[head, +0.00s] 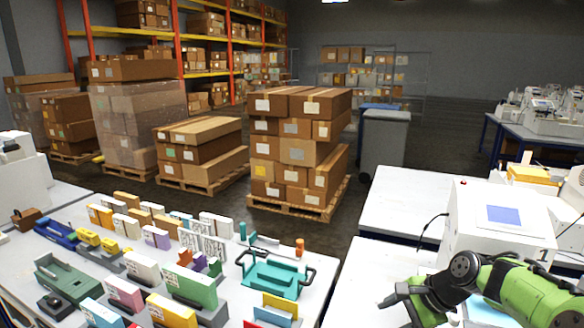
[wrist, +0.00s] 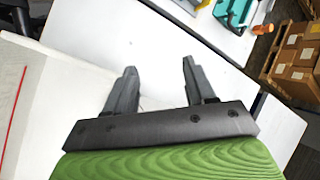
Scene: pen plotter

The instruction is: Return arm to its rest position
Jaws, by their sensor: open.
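My gripper (head: 388,300) shows at the lower right of the head view, at the end of my green arm, above a white table (head: 362,262). In the wrist view my gripper (wrist: 158,80) has its two dark fingers spread apart. Nothing is between the fingers, and white surface shows beyond them. The pen plotter cannot be clearly told among the machines in view.
A white machine with a blue screen (head: 503,217) stands behind my arm. A teal holder (head: 274,275) and several boxed items fill the left table. Stacked cartons (head: 297,150) stand on a pallet beyond. A grey bin (head: 385,143) is on the floor. The table left of my gripper is bare.

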